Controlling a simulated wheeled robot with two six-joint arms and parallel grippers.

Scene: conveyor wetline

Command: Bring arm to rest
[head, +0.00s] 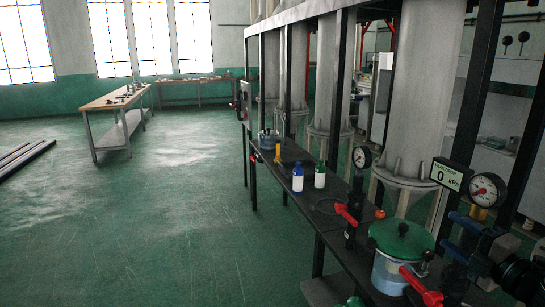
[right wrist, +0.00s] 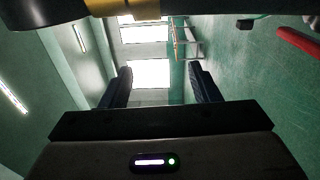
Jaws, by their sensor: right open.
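My right gripper (head: 455,235) is at the lower right of the head view, its dark blue fingers pointing left over the bench. In the right wrist view the two fingers (right wrist: 160,78) stand wide apart with nothing between them. The gripper is open and empty, just below a round pressure gauge (head: 487,190) and to the right of the green-lidded clear vessel (head: 392,274). I cannot tell whether it touches anything. My left gripper is not in view.
A display (head: 446,175) reads 0 kPa. Tall grey columns (head: 417,90) stand behind.

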